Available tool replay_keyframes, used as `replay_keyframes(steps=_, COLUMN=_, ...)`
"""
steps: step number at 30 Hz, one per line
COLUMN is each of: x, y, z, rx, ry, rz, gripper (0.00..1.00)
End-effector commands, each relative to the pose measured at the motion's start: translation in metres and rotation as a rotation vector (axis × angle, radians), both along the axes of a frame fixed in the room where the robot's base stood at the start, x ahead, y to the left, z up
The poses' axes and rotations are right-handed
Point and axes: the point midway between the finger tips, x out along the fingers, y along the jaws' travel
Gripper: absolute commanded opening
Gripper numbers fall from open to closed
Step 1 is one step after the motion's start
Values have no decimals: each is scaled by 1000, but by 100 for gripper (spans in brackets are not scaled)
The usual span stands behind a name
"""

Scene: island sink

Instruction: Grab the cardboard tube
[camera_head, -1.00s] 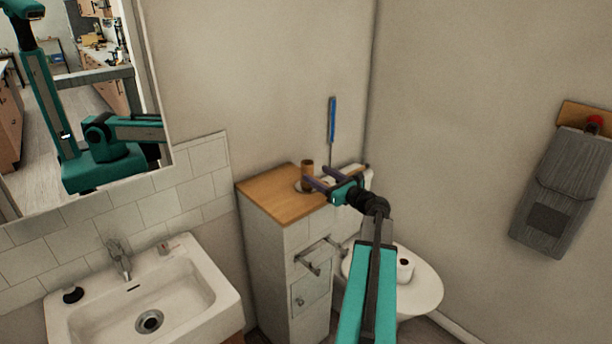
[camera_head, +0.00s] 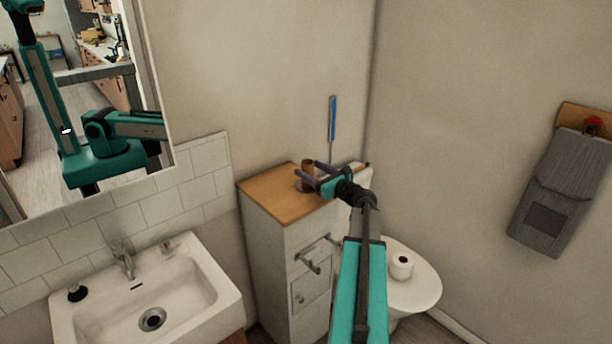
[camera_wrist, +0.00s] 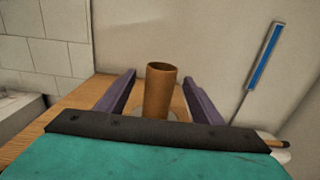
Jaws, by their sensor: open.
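The brown cardboard tube (camera_head: 308,166) stands upright on the wooden top of a narrow white cabinet, on what looks like a small pale dish. In the wrist view the tube (camera_wrist: 159,92) rises between the two purple fingers of my gripper (camera_wrist: 160,98), with a gap on each side. My gripper (camera_head: 310,175) is open and in front of the tube in the head view. The tube's lower end is partly hidden behind the gripper body.
The wooden cabinet top (camera_head: 268,197) has free room left of the tube. A blue-handled brush (camera_head: 332,120) stands behind. A toilet-paper roll (camera_head: 402,265) sits on the toilet (camera_head: 425,282).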

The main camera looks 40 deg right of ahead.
Motion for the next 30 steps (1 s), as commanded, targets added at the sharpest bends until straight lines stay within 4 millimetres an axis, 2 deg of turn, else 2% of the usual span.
replay_keyframes(steps=2, x=0, y=0, z=0, rx=0, ry=0, rz=0, gripper=59)
replay_keyframes(steps=9, x=0, y=0, z=0, rx=0, ry=0, rz=0, gripper=19)
replay_keyframes(steps=22, x=-1, y=-1, z=4, rx=0, ry=0, rz=-1, gripper=17)
replay_keyframes(steps=30, x=-1, y=-1, z=23, rx=-3, ry=-1, rz=-1, gripper=17)
